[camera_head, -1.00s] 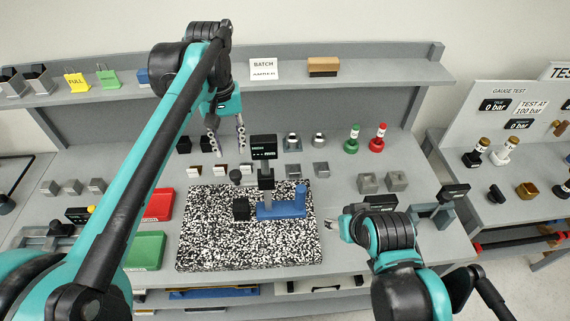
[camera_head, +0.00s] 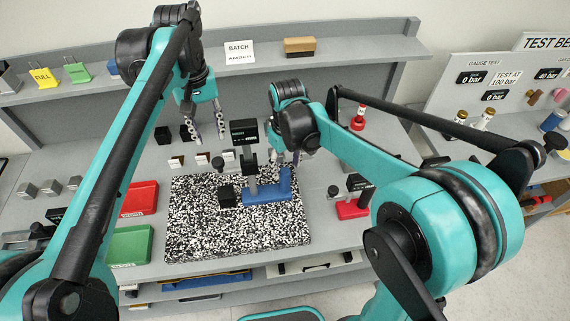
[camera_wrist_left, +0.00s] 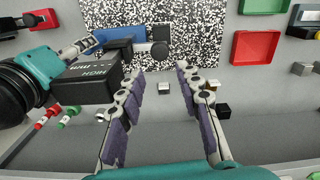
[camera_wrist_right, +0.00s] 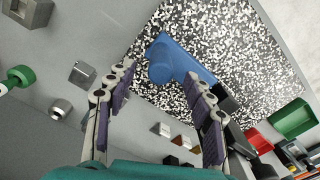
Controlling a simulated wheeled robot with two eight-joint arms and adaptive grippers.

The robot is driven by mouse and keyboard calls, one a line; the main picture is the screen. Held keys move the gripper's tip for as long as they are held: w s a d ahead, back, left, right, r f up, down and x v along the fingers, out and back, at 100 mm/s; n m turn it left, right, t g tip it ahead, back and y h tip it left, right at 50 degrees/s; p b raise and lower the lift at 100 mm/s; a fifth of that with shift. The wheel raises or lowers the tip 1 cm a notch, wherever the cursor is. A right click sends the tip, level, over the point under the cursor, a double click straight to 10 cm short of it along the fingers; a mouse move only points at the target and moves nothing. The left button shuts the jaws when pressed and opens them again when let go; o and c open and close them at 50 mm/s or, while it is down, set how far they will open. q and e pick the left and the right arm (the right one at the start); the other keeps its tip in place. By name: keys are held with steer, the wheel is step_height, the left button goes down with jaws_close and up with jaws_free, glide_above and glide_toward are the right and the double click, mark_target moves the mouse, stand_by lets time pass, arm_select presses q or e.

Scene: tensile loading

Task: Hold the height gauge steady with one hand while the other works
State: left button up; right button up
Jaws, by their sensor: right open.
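The height gauge (camera_head: 244,132) stands on the black-and-white speckled plate (camera_head: 195,235), with a black display head on a grey column. In the left wrist view its black head (camera_wrist_left: 85,85) is large at left.
Red (camera_head: 139,198) and green (camera_head: 130,244) trays lie left of the plate. Small blocks stand behind it (camera_head: 176,161). A shelf (camera_head: 330,47) runs along the back. A red-based gauge (camera_head: 353,208) stands right of the plate, close to my right arm.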

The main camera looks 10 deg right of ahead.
mark_target(217, 160)
steer(key=shift+w+a+f, duration=0.1)
steer(key=shift+w+f, duration=0.05)
steer(key=shift+f, duration=0.5)
step_height(217, 160, down, 7)
steer(key=shift+r, duration=0.1)
jaws_close()
arm_select(q)
steer(key=o, duration=0.3)
steer(key=shift+o, duration=0.2)
steer(key=s+a+r+m+t+h, duration=0.1)
steer(key=s+a+m+t+h, duration=0.25)
steer(key=m, duration=0.65)
steer(key=shift+m, duration=0.3)
steer(key=x, duration=1.1)
steer(key=shift+s+f, duration=0.15)
steer(key=shift+f, duration=0.2)
